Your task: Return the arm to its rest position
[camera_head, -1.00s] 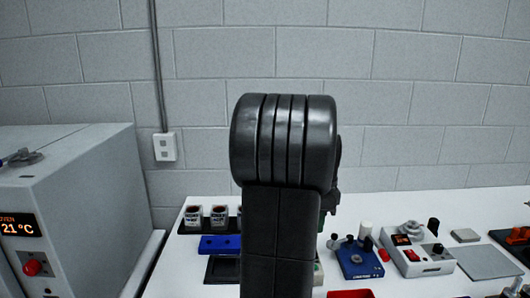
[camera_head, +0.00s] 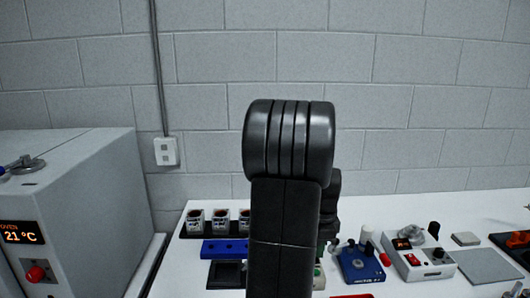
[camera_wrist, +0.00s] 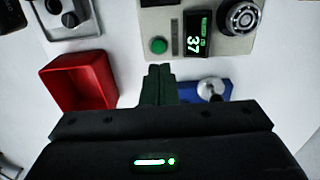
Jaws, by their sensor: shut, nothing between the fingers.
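My gripper (camera_wrist: 158,85) shows in the wrist view with its dark fingers together and nothing between them. It points out over the white bench, between a red tray and a device with a green display. In the head view my dark arm rises in the middle and hides the gripper and part of the bench behind it.
The red tray (camera_wrist: 80,82), the display device (camera_wrist: 196,28) and a blue fixture (camera_wrist: 216,92) are near my fingers. In the head view an oven (camera_head: 75,205) stands left; a blue device (camera_head: 360,262) and a control box (camera_head: 418,256) stand right.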

